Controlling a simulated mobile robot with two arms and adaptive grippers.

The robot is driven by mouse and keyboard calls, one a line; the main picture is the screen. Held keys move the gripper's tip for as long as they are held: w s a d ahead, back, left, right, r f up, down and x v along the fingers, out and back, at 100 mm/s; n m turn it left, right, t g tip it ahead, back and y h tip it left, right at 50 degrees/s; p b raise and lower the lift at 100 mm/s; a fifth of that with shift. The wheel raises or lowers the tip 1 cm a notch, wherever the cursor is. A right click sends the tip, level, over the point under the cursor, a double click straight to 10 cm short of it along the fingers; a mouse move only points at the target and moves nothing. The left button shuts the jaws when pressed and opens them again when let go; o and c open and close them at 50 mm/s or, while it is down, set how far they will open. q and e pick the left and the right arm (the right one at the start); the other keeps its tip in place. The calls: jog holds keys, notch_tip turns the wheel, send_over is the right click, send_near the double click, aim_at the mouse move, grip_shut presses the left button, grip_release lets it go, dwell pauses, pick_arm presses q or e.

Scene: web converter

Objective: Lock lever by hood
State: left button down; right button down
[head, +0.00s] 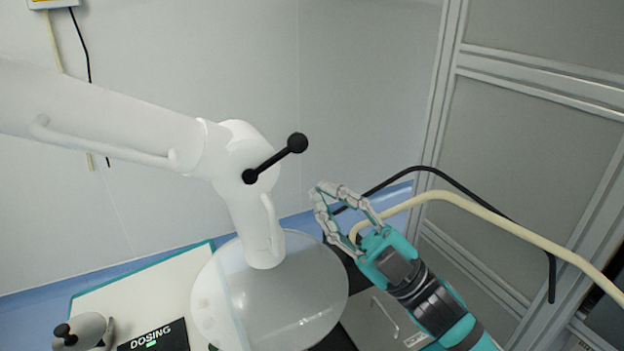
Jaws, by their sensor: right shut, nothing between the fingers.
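A black lever (275,158) with a ball knob sits on the joint of a white extraction arm (240,160). The lever slants up to the right, its knob at the upper end. The clear round hood (300,285) hangs at the lower end of this arm. My right gripper (322,190) is teal and grey, to the right of and a little below the lever knob, apart from it. Its fingers are closed together with nothing between them. My left gripper does not show.
A black cable and a beige hose (500,222) run behind my right gripper. A grey framed partition (540,110) stands at the right. Below left are a panel marked DOSING (152,336) and a metal part with a black knob (85,332).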

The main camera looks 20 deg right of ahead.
aim_at(277, 158)
jog(key=p+x, duration=0.5)
jog(key=x, duration=0.4)
jog(key=w+d+f, duration=0.1)
jog(key=w+d+f+p, duration=0.1)
jog(key=f, duration=0.1)
jog(key=shift+w+d, duration=0.2)
jog(key=shift+a, duration=0.1)
jog(key=shift+w+d+f+m+t+h+b, duration=0.15)
jog(key=shift+f+m+t+h+b, duration=0.1)
jog(key=shift+m+t+b, duration=0.25)
jog(key=shift+d+f+m+t+h+b, duration=0.2)
jog(key=shift+f+m+t+h+b, duration=0.1)
jog(key=shift+m+b, duration=0.25)
jog(key=shift+r, duration=0.15)
